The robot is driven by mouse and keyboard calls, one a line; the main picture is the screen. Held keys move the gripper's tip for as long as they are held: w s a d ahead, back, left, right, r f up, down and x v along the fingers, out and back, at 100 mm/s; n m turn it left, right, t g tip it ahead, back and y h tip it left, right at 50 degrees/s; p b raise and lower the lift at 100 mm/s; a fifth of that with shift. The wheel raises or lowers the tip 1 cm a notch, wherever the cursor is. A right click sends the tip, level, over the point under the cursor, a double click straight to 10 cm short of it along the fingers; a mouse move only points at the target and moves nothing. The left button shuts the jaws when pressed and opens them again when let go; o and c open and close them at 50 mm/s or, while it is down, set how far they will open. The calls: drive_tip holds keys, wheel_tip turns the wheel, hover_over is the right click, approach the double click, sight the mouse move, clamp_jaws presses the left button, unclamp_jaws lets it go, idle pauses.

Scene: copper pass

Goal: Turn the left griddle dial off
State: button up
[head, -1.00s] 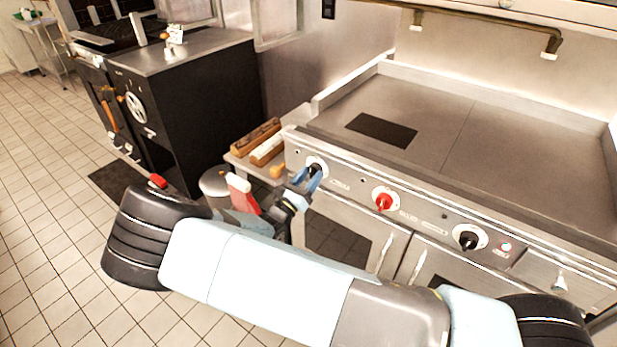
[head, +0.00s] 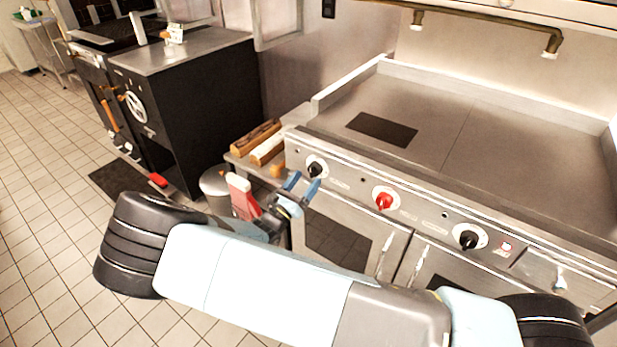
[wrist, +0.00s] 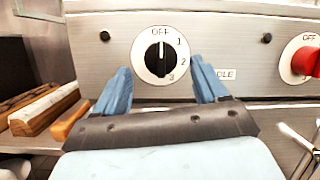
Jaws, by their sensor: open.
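The left griddle dial (head: 315,169) is a black knob on a white round plate at the left end of the griddle's front panel. In the wrist view the dial (wrist: 160,55) has its pointer line upright, toward the OFF mark at the top; 1, 2 and 3 run down its right side. My gripper (head: 301,184) has blue fingers and is open and empty, just in front of and below the dial. In the wrist view my gripper (wrist: 160,85) has one finger on each side below the dial, apart from the knob.
A red dial (head: 384,199) and another black dial (head: 468,239) sit farther right on the panel. Wooden blocks (head: 266,143) lie on a side shelf left of the griddle. Oven door handles (head: 387,256) stick out below the panel. The griddle top (head: 520,140) is bare.

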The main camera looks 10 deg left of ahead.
drive_tip(key=v, duration=1.1)
